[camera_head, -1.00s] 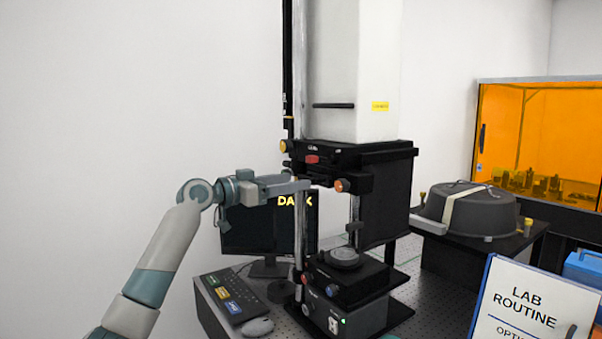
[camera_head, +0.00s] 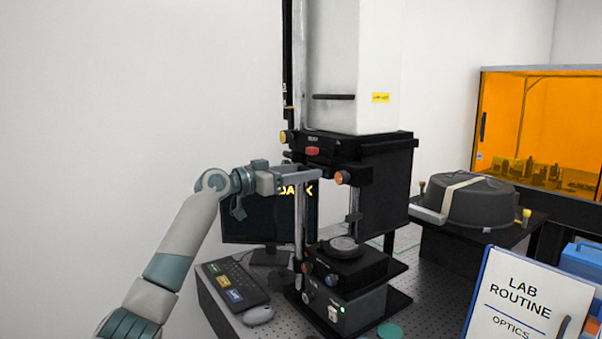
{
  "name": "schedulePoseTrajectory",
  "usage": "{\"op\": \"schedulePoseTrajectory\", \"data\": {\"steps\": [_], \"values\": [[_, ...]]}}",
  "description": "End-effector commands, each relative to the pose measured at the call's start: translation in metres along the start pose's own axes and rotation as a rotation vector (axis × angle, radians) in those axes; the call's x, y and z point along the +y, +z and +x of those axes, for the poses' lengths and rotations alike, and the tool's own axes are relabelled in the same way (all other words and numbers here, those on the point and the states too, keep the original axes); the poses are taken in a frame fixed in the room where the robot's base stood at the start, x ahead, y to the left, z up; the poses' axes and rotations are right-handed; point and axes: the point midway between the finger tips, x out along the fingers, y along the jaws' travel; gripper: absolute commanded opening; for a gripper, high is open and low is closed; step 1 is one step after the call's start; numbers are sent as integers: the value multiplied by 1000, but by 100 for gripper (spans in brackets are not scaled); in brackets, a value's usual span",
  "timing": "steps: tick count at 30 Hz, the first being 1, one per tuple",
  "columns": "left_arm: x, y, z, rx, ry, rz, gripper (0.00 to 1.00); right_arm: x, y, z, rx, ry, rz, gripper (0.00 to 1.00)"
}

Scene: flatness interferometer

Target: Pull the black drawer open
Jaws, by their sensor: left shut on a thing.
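The black drawer (camera_head: 345,152) is part of the black housing below the tall white column of the interferometer. Its front carries a red part (camera_head: 312,151) and an orange-ended knob (camera_head: 342,177). My left gripper (camera_head: 316,174) reaches in from the left at the drawer's front, just below the red part. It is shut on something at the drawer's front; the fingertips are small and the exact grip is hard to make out. I cannot tell whether the drawer stands out from the housing. My right gripper is not in view.
Below is the sample stage (camera_head: 343,247) on a black base. A monitor (camera_head: 250,222), keyboard (camera_head: 233,283) and mouse (camera_head: 258,315) are at the left. A dark round tub (camera_head: 470,205) and a "LAB ROUTINE" sign (camera_head: 530,300) are at the right.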

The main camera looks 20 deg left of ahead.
Motion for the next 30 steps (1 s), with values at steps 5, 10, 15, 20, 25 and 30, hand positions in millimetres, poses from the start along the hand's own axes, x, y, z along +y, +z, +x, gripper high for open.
{"op": "schedulePoseTrajectory", "data": {"steps": [5,10,15,20,25,30], "values": [[1,2,-7,0,2,0,15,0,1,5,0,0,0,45],[1,5,-28,-3,2,2,15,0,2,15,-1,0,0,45],[1,6,-61,-2,1,3,15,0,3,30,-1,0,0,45],[0,6,-97,-3,1,3,15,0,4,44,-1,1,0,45],[1,5,-131,-4,1,3,15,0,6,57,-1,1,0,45],[1,4,-154,-4,3,0,15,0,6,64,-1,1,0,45]]}}
